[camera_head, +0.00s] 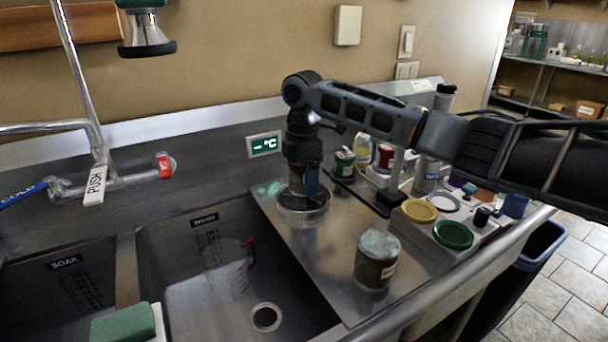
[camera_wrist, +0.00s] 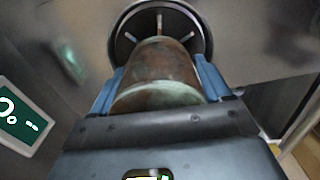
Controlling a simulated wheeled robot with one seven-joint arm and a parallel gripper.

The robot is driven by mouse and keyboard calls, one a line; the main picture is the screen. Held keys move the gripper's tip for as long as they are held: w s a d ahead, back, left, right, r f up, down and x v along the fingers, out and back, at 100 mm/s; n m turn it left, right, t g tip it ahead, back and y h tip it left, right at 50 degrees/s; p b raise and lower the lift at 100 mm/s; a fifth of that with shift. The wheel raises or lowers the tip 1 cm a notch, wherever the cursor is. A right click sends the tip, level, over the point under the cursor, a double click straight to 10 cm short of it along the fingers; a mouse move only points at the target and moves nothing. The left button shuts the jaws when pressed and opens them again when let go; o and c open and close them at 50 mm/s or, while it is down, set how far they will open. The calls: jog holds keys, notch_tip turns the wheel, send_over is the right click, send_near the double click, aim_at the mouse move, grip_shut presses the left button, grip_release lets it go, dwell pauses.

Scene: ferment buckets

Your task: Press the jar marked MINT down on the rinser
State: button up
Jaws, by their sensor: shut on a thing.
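My gripper (camera_head: 305,182) points down over the round rinser (camera_head: 318,212) set in the steel drainboard. It is shut on a brown jar (camera_head: 294,178) with a greenish end. In the wrist view the jar (camera_wrist: 160,75) sits between the blue fingers of my gripper (camera_wrist: 158,82), and the dark rinser (camera_wrist: 201,32) with pale spokes shows behind its far end. The jar's far end is at or just over the rinser; I cannot tell whether it touches. No mark can be read on the held jar, so I cannot tell whether it says MINT.
Another brown jar with a pale top (camera_head: 377,264) stands on the drainboard (camera_head: 330,262) at the front. A green-topped jar (camera_head: 344,163), other containers and yellow and green lids (camera_head: 454,235) lie to the right. The sink (camera_head: 190,300) holds a clear jug (camera_head: 228,270). A temperature display (camera_head: 264,145) stands behind.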

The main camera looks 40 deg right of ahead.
jog(key=shift+f, duration=0.65)
jog(key=shift+f, duration=1.1)
dwell(2.2)
jog(key=shift+r+p, duration=3.25)
jog(key=shift+r, duration=0.75)
